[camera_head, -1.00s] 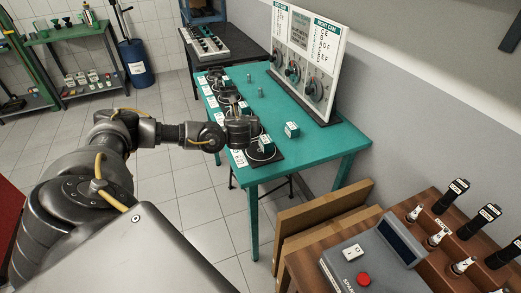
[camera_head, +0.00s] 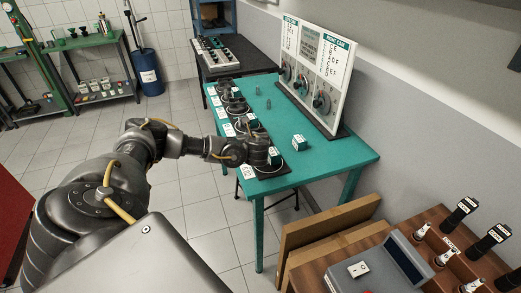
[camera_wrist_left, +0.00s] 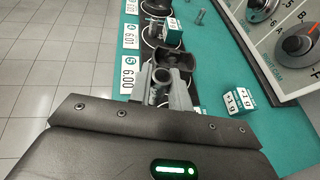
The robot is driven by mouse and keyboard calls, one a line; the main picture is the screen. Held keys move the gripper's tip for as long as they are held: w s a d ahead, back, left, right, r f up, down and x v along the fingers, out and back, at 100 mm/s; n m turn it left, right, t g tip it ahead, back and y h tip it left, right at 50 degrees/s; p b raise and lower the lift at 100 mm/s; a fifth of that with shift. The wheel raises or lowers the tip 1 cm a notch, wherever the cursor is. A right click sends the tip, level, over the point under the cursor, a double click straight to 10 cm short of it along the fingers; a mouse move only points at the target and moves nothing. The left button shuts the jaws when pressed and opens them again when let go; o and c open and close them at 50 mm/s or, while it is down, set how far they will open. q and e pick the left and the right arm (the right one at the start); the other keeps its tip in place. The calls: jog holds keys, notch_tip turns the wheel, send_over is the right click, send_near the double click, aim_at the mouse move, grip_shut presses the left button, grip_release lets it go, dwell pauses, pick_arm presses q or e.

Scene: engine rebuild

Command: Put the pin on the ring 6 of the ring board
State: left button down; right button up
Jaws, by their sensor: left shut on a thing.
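The ring board (camera_head: 270,174) is a row of dark round rings along the left edge of the green table, with white number cards beside it. In the left wrist view the nearest cards (camera_wrist_left: 127,75) seem to read 600 and 601. I cannot tell which ring is ring 6. My left gripper (camera_head: 268,151) is over the near end of the row. In the left wrist view its fingers (camera_wrist_left: 167,92) are shut on a grey, hollow-ended pin (camera_wrist_left: 162,76), close to a dark ring part (camera_wrist_left: 176,58). The gap below the pin is hidden. My right gripper is not in view.
A dial panel (camera_head: 316,80) stands along the right edge. The table's near right part is clear.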

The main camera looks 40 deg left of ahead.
pick_arm(q)
jog(key=d+f, duration=0.1)
jog(key=f, duration=0.1)
jog(key=w+d+f+p, duration=0.1)
jog(key=d+f, duration=0.1)
jog(key=shift+d+f, duration=0.2)
jog(key=shift+f, duration=0.15)
jog(key=shift+w+d+f, duration=0.1)
jog(key=shift+d+f, duration=0.2)
jog(key=shift+f, duration=1.55)
jog(key=c, duration=1.6)
grip_release()
jog(key=shift+f, duration=0.15)
